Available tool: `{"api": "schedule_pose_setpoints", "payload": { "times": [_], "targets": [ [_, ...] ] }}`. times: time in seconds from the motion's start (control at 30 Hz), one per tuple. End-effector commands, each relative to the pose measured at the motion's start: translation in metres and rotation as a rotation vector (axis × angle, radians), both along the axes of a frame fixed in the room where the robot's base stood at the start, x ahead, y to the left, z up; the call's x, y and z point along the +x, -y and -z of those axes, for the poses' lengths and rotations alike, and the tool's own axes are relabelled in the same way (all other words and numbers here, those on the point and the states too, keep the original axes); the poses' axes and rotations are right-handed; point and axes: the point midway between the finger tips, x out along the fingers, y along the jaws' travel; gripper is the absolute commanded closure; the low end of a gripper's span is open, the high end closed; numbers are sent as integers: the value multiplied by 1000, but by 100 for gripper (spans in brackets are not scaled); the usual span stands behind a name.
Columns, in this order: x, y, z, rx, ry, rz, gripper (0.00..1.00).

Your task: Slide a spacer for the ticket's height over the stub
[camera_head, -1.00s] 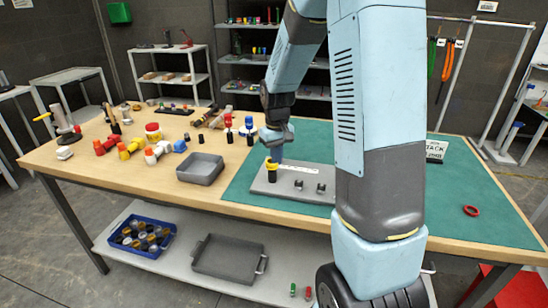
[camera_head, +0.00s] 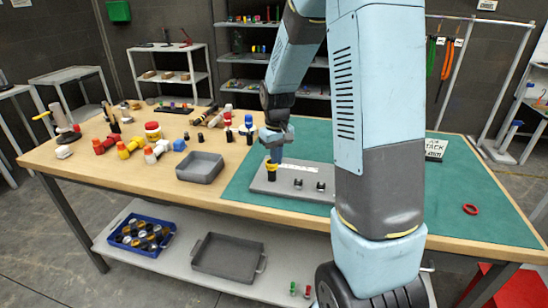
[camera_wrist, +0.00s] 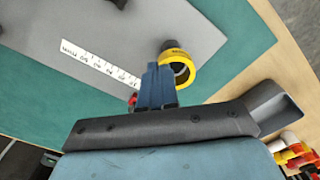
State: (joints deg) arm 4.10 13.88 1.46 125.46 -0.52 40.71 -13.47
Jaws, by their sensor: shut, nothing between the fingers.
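A yellow ring (camera_head: 271,165) sits at the top of a short black post at the left end of the grey plate (camera_head: 256,187). In the wrist view the yellow ring (camera_wrist: 179,60) has dark lettering on its side and a dark and grey opening. My gripper (camera_head: 274,157) is shut and empty, fingers pointing down right at the ring. In the wrist view my blue fingertips (camera_wrist: 155,72) overlap the ring's near side; I cannot tell whether they touch it. A white card (camera_head: 436,149) with black print, partly hidden by my arm, stands at the mat's back right.
Two small dark pegs (camera_head: 298,183) stand on the plate beside a white printed strip (camera_wrist: 100,65). A red ring (camera_head: 470,209) lies on the green mat. A grey tray (camera_head: 200,168) and several coloured parts are to the left. The mat's right side is mostly clear.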

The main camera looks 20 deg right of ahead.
Motion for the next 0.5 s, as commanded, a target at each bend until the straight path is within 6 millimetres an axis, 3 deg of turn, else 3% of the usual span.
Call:
{"api": "schedule_pose_setpoints", "payload": {
  "times": [0.07,0.37,0.5],
  "targets": [
    [0,0,2,0,-1,0,100],
    [0,0,1,0,0,-1,71],
    [0,-1,1,0,0,-1,70]
  ]
}}
